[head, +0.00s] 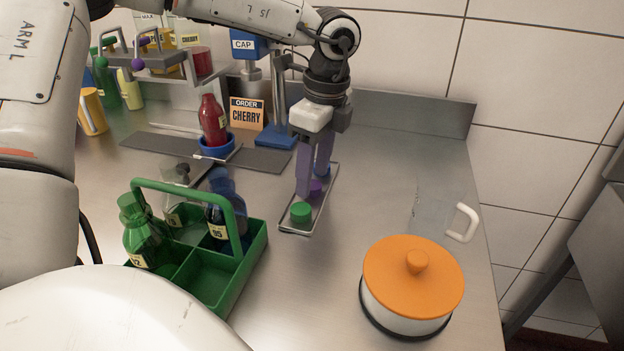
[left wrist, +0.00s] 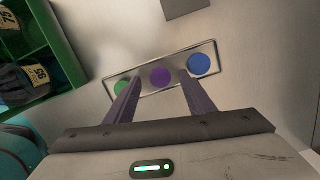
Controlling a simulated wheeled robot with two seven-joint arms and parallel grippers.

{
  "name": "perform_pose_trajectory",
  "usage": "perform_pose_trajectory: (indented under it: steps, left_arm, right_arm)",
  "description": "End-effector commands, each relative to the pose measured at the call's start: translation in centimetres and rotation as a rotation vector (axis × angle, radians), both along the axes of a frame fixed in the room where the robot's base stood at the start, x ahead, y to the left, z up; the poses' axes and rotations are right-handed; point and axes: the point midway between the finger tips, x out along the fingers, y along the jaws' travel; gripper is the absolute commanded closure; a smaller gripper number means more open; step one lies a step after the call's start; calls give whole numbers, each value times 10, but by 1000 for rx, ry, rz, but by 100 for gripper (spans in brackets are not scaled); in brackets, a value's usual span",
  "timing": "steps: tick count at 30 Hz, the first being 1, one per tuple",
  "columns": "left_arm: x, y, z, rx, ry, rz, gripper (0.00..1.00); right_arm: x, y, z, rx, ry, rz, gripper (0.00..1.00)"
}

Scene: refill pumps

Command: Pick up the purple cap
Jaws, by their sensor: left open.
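The purple cap (head: 315,187) lies in a narrow metal tray (head: 290,227), between a green cap (head: 301,212) and a blue cap (head: 323,172). In the left wrist view the purple cap (left wrist: 160,77) shows whole, with the green cap (left wrist: 122,88) to its left and the blue cap (left wrist: 199,64) to its right. My left gripper (head: 311,190) points down over the tray. Its fingers (left wrist: 158,92) are open and empty, one on each side of the purple cap, and seem apart from it. My right gripper is not in view.
A green bottle carrier (head: 245,270) stands left of the tray. A white pot with an orange lid (head: 412,270) and a clear jug with a white handle (head: 462,222) stand to the right. Behind are a red bottle (head: 212,122) and an order card (head: 247,112).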

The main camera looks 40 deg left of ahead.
Motion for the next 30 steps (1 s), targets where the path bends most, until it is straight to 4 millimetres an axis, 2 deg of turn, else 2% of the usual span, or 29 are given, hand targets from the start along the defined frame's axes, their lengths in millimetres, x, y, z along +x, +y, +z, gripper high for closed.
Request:
perform_pose_trajectory:
  steps: [3,11,18,30]
  left_arm:
    - [-1,1,-12,0,0,-1,51]
    - [0,1,-15,1,-2,0,51]
    - [0,1,-14,1,-2,0,86]
    - [1,1,-9,2,-5,-1,86]
  right_arm:
    - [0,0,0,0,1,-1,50]
    - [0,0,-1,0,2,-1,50]
    - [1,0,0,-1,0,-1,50]
    - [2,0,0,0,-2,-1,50]
